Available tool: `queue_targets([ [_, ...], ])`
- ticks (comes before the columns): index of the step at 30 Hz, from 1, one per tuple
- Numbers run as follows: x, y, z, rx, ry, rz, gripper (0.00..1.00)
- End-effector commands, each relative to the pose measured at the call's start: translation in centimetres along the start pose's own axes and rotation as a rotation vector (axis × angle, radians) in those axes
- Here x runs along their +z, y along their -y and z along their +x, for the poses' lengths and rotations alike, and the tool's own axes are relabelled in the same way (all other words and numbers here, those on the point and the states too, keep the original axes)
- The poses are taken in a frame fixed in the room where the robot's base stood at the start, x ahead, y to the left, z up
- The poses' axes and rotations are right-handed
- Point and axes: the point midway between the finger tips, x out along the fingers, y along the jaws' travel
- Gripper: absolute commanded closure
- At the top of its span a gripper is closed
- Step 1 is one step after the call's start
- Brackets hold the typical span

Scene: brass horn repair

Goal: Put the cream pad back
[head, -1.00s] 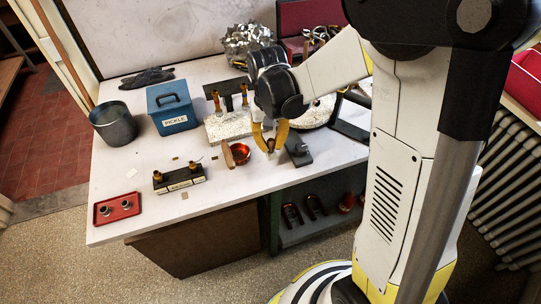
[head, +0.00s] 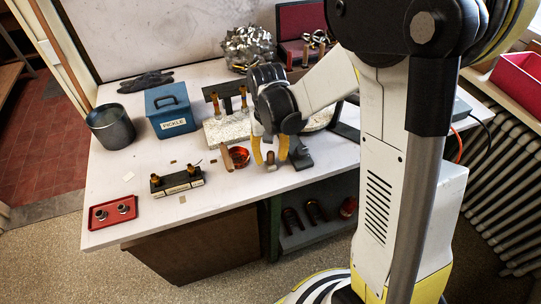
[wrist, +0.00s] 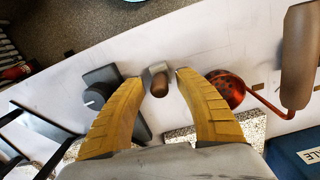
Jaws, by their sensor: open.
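My gripper (head: 270,160) is open, its two yellow fingers pointing down at the bench's front edge area. A small brown rounded piece on a pale grey base (wrist: 158,80) stands between the fingertips in the wrist view, with a gap on each side. It also shows between the fingers in the head view. I cannot tell which thing is the cream pad. A small tan square (head: 182,199) and a paler square (head: 128,176) lie flat on the bench, left of my gripper; either could be it.
A red pan with a wooden handle (head: 238,157) and a dark block (head: 300,154) flank my gripper closely. A black rack (head: 177,181), red tray (head: 113,212), blue pickle box (head: 170,109) and grey pot (head: 111,126) stand left.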

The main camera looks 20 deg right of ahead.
Motion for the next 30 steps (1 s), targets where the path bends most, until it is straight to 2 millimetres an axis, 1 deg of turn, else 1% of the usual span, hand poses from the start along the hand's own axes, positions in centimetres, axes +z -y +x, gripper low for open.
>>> queue_targets([
  [2,0.0,0.0,-0.3,0.000,0.000,0.000,0.60],
  [5,0.0,0.0,-1.5,0.000,0.000,0.000,0.60],
  [15,0.1,0.0,-9.0,0.000,0.000,0.000,0.60],
  [18,0.0,0.0,-10.6,0.000,0.000,0.000,0.60],
  [23,0.1,0.0,-12.1,-0.001,-0.003,-0.001,0.60],
  [26,0.8,-0.2,-13.3,-0.007,-0.031,-0.007,0.60],
  [29,2.3,-0.5,-15.1,-0.020,-0.100,-0.024,0.60],
  [30,3.1,-0.7,-16.0,-0.026,-0.138,-0.033,0.60],
])
